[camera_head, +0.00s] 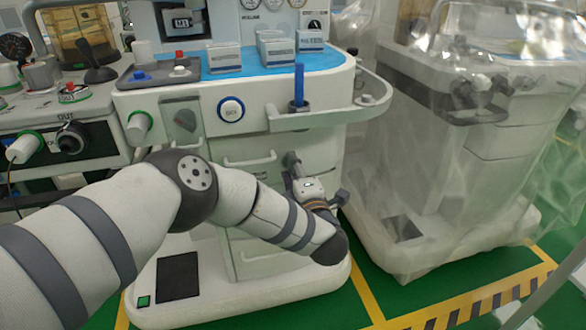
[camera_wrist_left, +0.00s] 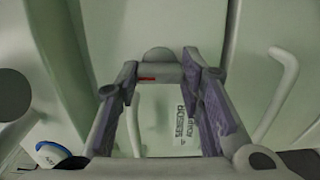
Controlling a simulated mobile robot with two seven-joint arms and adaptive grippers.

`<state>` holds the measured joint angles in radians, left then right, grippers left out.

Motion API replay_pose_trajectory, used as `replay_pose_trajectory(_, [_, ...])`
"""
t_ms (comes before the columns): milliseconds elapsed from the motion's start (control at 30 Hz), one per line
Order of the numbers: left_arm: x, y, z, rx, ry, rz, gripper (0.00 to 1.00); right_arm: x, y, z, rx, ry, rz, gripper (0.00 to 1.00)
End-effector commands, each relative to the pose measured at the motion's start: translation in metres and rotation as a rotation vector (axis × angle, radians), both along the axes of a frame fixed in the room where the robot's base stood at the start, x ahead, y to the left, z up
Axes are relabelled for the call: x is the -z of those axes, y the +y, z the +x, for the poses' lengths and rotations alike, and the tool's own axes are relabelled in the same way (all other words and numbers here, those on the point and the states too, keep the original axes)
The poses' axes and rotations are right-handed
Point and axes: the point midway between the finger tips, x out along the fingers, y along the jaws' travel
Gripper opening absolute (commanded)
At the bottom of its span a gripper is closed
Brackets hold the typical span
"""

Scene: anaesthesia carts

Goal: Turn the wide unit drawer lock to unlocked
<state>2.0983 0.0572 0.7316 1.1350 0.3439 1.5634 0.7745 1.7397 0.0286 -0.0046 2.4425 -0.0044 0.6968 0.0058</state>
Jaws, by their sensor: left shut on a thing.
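The wide unit (camera_head: 240,195) is the pale drawer stack under the blue-topped cart. My left gripper (camera_head: 291,160) reaches its front near the right side of the drawers. In the left wrist view, the two fingers of the left gripper (camera_wrist_left: 160,78) close around a rounded grey lock knob (camera_wrist_left: 159,58) on the pale drawer front. A small red mark shows beside the knob. A printed label (camera_wrist_left: 185,126) sits below it between the fingers. The knob's exact turn is hard to tell. In the head view the gripper and arm hide the lock. My right gripper is out of view.
A white drawer handle (camera_wrist_left: 281,95) stands right of the fingers in the wrist view. A blue pen-like item (camera_head: 299,85) stands in a holder on the cart rail. A plastic-covered cart (camera_head: 440,170) stands at the right. Green floor shows between them.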

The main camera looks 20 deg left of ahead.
Motion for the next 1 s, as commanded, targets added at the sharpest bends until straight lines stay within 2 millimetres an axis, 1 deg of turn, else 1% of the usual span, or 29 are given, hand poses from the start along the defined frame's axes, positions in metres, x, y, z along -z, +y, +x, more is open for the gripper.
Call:
replay_pose_trajectory(567, [0.0002,-0.0008,0.0001,0.002,-0.016,-0.025,0.07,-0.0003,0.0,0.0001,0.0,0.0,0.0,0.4])
replay_pose_trajectory(600, [0.0002,-0.0008,0.0001,0.002,-0.016,-0.025,0.39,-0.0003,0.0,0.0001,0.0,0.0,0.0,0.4])
replay_pose_trajectory(667, [0.0001,-0.0008,0.0001,0.002,-0.016,-0.025,0.53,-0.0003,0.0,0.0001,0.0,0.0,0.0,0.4])
replay_pose_trajectory(700, [0.0001,-0.0007,0.0,0.002,-0.016,-0.025,0.55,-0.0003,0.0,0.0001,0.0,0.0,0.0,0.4])
replay_pose_trajectory(1000, [0.0002,-0.0025,-0.0025,0.002,-0.015,-0.024,0.55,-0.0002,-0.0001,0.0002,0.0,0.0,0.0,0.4])
